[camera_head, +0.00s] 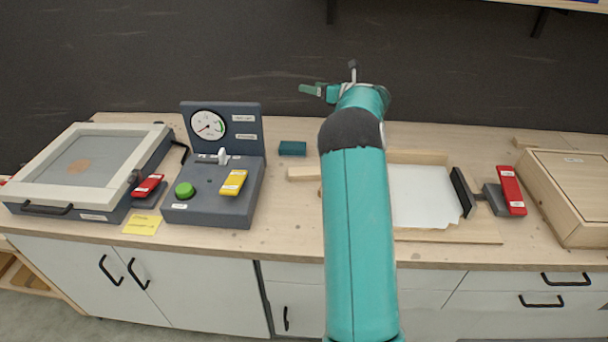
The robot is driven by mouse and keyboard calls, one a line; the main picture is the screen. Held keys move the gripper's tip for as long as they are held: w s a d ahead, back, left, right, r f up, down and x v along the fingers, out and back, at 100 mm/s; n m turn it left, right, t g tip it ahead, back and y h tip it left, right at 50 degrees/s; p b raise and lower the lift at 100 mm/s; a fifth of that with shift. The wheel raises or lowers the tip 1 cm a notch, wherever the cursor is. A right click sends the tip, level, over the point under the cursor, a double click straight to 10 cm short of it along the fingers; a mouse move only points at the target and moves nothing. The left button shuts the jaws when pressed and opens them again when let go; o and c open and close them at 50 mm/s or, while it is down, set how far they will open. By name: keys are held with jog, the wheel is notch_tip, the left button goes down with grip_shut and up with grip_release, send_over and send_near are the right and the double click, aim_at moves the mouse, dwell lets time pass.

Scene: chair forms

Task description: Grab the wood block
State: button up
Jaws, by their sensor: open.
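A pale wood block (302,173) lies on the workbench just left of my arm. My gripper (328,82) is open, at the far end of my teal arm. It appears raised against the dark wall, beyond and above the wood block and apart from it. Nothing shows between its fingers.
On the workbench (285,225) stand a grey gauge panel (245,143), a framed box (155,150) and a small teal block (292,148). Right of my arm are a wooden frame with a white sheet (425,195), a red-handled clamp (510,190) and a wooden box (570,190).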

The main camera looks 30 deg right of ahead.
jog(key=s+f+n+g+y, duration=0.35)
jog(key=f+n, duration=0.25)
jog(key=f, duration=0.5)
jog(key=n+g+y, duration=0.3)
jog(key=n+g, duration=0.2)
jog(key=g, duration=0.1)
send_near(307, 171)
jog(key=shift+w+a+f, duration=0.35)
jog(key=shift+w+a, duration=0.25)
jog(key=shift+a, duration=0.05)
jog(key=shift+a+f, duration=0.2)
jog(key=x, duration=0.6)
jog(key=shift+w+a+f, duration=0.1)
jog(key=shift+a, duration=0.3)
jog(key=shift+c, duration=0.3)
jog(key=c, duration=1)
